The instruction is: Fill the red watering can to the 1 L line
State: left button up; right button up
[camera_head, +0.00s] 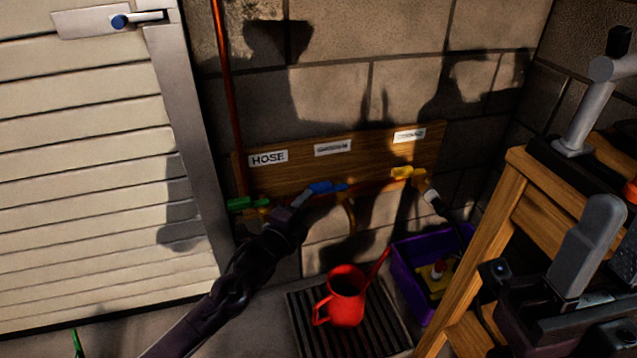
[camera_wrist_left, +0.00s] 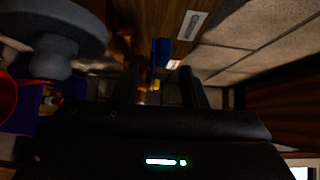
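The red watering can (camera_head: 347,299) stands upright on a dark slatted grate (camera_head: 302,325) on the floor, its spout pointing up to the right. Its inside, water level and 1 L line cannot be made out. Above it, a wooden board (camera_head: 300,180) carries a green tap handle (camera_head: 240,203), a blue tap handle (camera_head: 326,187) and a yellow tap handle (camera_head: 403,172). My left gripper (camera_head: 299,200) is at the blue handle. In the left wrist view its fingers (camera_wrist_left: 158,82) are apart, with the blue handle (camera_wrist_left: 161,51) showing between them; contact is unclear. I cannot identify my right gripper.
A purple crate (camera_head: 405,256) with small items stands right of the grate. A wooden bench (camera_head: 500,212) with grey and black equipment fills the right side. A slatted shutter door (camera_head: 85,170) is at left. The left label (camera_head: 268,158) reads HOSE; the others are unclear.

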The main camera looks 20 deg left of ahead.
aim_at(317, 191)
pick_arm(q)
jog(key=shift+w+r, duration=0.1)
jog(key=shift+w, duration=0.3)
jog(key=w+b, duration=0.1)
jog(key=w, duration=0.1)
jog(key=w+d, duration=0.1)
jog(key=w, duration=0.1)
jog(key=w+b, duration=0.1)
jog(key=w, duration=0.1)
jog(key=shift+w+d+b, duration=0.25)
jog(key=shift+w+b, duration=0.05)
jog(key=shift+w, duration=0.1)
jog(key=shift+r, duration=0.15)
grip_shut()
